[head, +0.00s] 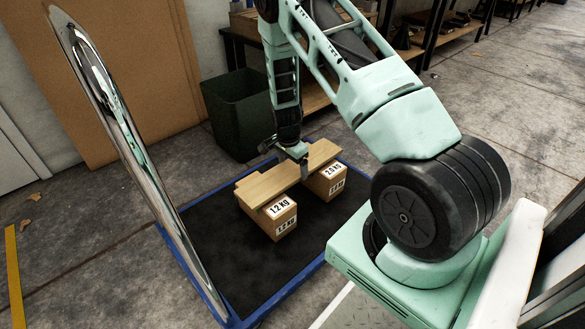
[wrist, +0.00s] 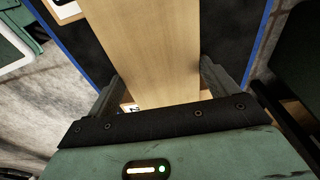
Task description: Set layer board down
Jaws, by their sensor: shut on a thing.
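The layer board (head: 274,186) is a light wooden plank. In the head view it lies across the tops of two cardboard boxes, or just above them; I cannot tell whether it touches both. The left box (head: 270,219) is labelled 1.2 KG and the right box (head: 327,181) appears labelled 2.0 KG. My gripper (head: 291,158) is shut on the board from above, near its middle. In the wrist view the board (wrist: 156,50) runs between the two fingers of my gripper (wrist: 155,88), one at each long edge. Part of the boxes is hidden under the board.
The boxes stand on a black platform (head: 213,235) with a blue rim. A tall shiny mirror-like frame (head: 113,130) rises along its left side. A dark green bin (head: 236,112) stands behind it. The platform's front part is clear.

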